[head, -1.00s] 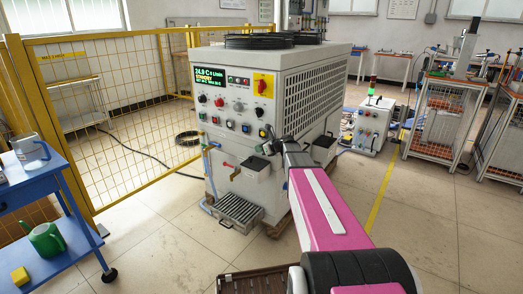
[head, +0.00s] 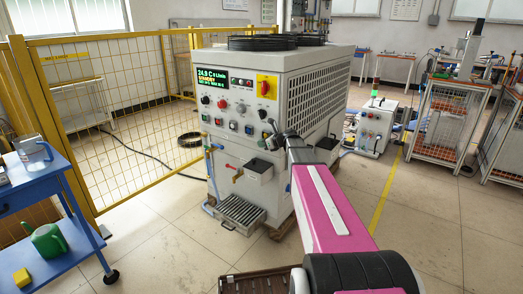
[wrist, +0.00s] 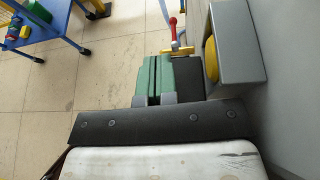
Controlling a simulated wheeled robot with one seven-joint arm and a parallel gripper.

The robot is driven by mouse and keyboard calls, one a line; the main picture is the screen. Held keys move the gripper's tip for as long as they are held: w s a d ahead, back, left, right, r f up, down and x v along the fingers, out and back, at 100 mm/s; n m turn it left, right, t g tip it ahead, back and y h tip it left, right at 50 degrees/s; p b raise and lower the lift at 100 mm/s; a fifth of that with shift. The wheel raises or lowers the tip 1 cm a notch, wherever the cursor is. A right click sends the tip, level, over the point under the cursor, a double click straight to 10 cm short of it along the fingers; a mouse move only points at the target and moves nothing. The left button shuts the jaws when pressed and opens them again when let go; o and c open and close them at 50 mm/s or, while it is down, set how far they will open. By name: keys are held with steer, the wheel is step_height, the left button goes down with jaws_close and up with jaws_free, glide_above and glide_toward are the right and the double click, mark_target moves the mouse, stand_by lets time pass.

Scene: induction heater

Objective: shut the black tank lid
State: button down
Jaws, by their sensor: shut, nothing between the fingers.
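My gripper (head: 270,138) is above the tank, by the machine's front. In the wrist view my gripper (wrist: 155,80) has its green fingers together, with nothing held. A black surface (wrist: 190,76) lies right beside the fingers, perhaps part of the lid or tank; contact cannot be told. The red valve handle (wrist: 173,29) shows beyond the fingers.
A grey box-like fitting (wrist: 238,45) with a rounded yellow part stands close right of the fingers. A slatted grey tray (head: 239,213) juts out low at the machine's front. A blue trolley (head: 50,190) stands left, before a yellow mesh fence (head: 130,130).

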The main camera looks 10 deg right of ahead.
step_height(320, 180, up, 10)
steer(key=s+a+f+n+g+h, duration=0.2)
steer(key=s+f+n, duration=0.4)
steer(key=s+f, duration=0.2)
steer(key=s+a+f+n+g+h, duration=0.2)
steer(key=s+f+n+g, duration=0.1)
steer(key=s+f+n, duration=0.4)
steer(key=s+d+f+n+g+h, duration=0.1)
steer(key=s+f+n+h, duration=0.1)
steer(key=s, duration=0.5)
steer(key=s+d+f+n+g+h, duration=0.1)
steer(key=s+f+n+h, duration=0.1)
steer(key=s+f+n, duration=0.3)
steer(key=s+d+f+n+g+h, duration=0.1)
steer(key=s+f+n, duration=0.3)
steer(key=s, duration=0.5)
steer(key=n+g+h, duration=0.1)
steer(key=n, duration=0.1)
steer(key=shift+f+n, duration=0.25)
steer(key=shift+n, duration=0.05)
